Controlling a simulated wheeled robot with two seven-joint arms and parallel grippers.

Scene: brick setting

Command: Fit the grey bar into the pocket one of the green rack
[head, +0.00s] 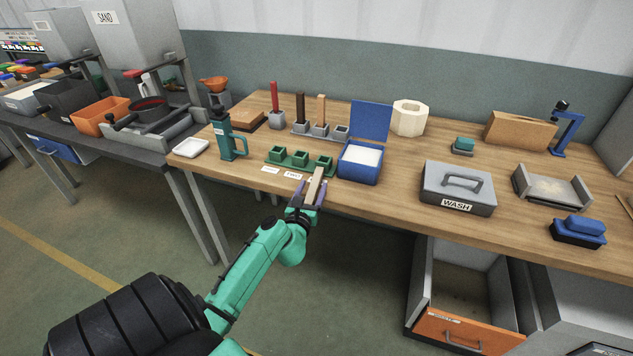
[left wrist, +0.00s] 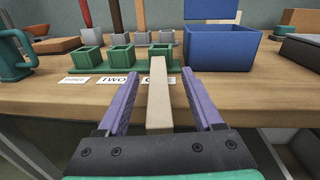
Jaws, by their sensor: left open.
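The green rack (head: 288,164) lies on the bench with three square pockets in a row. In the left wrist view its cards read THREE, TWO and a partly covered one from left to right. Pocket one (left wrist: 161,50) is the rightmost. My left gripper (head: 308,191) is in front of it at the bench's front edge, with its purple fingers open. The bar (left wrist: 158,100), pale beige-grey, extends between the fingers towards pocket one, with a gap on each side. Its far end overlaps the pocket's front in the picture; I cannot tell whether they touch. My right gripper is out of view.
An open blue box (head: 360,163) stands close to the rack's right. A teal flask (head: 226,136) stands to its left. Grey blocks with upright bars (head: 300,112) stand behind. A grey WASH box (head: 457,188) sits further right, with free bench between.

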